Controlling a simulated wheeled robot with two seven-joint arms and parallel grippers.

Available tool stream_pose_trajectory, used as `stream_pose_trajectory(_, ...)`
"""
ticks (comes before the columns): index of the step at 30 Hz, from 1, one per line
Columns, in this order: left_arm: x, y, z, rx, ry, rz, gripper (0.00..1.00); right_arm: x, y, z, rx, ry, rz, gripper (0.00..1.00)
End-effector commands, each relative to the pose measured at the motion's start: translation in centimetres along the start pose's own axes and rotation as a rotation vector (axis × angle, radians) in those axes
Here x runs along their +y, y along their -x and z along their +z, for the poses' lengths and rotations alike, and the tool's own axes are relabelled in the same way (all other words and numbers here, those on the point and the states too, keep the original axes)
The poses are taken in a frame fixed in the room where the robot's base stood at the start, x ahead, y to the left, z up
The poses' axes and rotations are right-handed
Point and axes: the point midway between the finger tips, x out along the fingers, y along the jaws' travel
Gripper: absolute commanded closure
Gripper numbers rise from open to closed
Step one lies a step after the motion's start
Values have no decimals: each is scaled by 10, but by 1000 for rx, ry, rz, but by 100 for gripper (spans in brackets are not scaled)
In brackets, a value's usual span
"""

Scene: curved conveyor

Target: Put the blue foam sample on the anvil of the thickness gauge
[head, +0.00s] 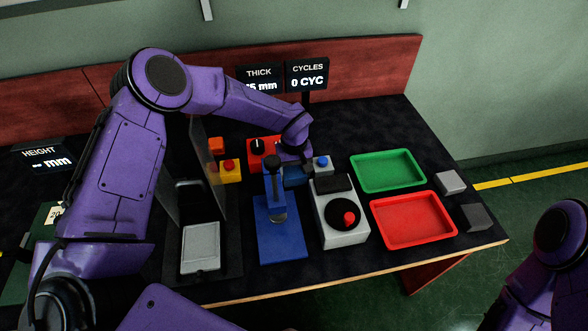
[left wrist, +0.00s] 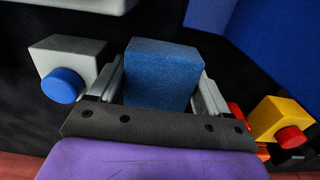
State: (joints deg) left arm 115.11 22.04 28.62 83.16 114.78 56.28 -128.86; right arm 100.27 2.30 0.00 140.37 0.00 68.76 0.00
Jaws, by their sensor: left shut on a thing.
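The blue foam sample (head: 296,180) is a block held behind the thickness gauge, partly hidden by the gripper and the gauge. It also shows large in the left wrist view (left wrist: 160,75), between both fingers. My left gripper (head: 294,168) is shut on it; the fingers show at its sides in the left wrist view (left wrist: 160,90). I cannot tell whether the foam touches the table. The blue thickness gauge (head: 285,240) stands in front, with a dark-topped upright column over a flat blue base. Part of it shows top right in the left wrist view. My right gripper is out of view.
A grey box with a blue button (head: 323,170) is just right of the gripper. A white machine with a black dial (head: 350,237) stands right of the gauge. A yellow box with a red button (head: 230,172) is left. Green (head: 357,184) and red (head: 378,229) trays lie right.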

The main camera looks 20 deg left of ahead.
Motion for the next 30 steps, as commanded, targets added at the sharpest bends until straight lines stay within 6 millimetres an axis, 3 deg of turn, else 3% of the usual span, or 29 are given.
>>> stream_pose_trajectory(6,0,-5,0,-1,0,-1,50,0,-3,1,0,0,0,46)
stream_pose_trajectory(7,0,-3,0,0,-1,-1,13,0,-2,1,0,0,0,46)
stream_pose_trajectory(15,0,-2,0,0,-1,-1,12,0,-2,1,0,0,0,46)
stream_pose_trajectory(19,1,7,-1,2,0,3,12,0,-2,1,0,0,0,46)
stream_pose_trajectory(30,0,95,0,3,0,3,12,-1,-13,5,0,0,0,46)
